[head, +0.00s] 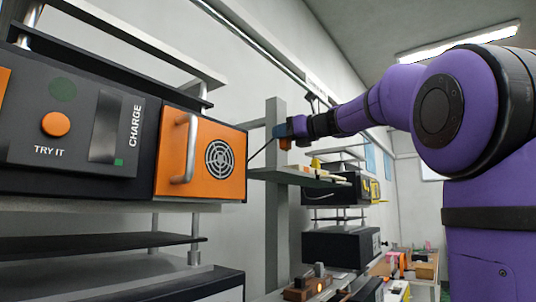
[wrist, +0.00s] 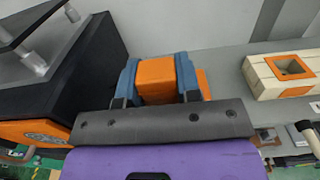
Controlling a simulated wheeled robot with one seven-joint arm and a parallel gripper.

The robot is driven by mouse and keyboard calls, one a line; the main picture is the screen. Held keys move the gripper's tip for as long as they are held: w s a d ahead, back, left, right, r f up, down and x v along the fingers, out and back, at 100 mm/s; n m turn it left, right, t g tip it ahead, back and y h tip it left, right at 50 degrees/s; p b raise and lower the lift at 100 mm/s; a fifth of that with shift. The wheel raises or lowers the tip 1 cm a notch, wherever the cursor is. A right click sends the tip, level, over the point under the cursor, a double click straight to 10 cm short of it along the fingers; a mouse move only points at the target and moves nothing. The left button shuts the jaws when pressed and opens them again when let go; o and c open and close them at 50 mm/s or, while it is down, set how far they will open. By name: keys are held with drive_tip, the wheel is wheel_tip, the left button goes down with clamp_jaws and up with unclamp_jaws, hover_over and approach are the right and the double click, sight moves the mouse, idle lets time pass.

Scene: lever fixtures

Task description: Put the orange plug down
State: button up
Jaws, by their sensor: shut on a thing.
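My gripper (head: 290,130) is at the far end of my purple arm, above a grey shelf in the head view. In the wrist view its two blue fingers (wrist: 155,80) are shut on the orange plug (wrist: 154,72), one on each side. The plug shows as a small orange patch below the fingers in the head view (head: 284,144). A thin dark line, perhaps a cable, slants down left from near it. Another orange piece shows just right of the right finger; I cannot tell if it belongs to the plug.
The grey shelf (head: 284,177) carries cream pieces; the wrist view shows a cream block (wrist: 260,78) with an orange-rimmed square opening, right of my gripper. Bare grey surface lies between them. A black box with an orange panel (head: 200,155) stands left. Black boxes (head: 340,245) stand beyond.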

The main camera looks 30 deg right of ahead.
drive_tip(key=w, duration=0.6)
drive_tip(key=shift+w+a+f, duration=0.1)
drive_tip(key=shift+w+f, duration=0.1)
drive_tip(key=shift+f, duration=0.15)
drive_tip(key=shift+w+f, duration=0.15)
drive_tip(key=shift+f, duration=1.6)
drive_tip(key=shift+f, duration=0.1)
drive_tip(key=o, duration=0.9)
drive_tip(key=v, duration=1.2)
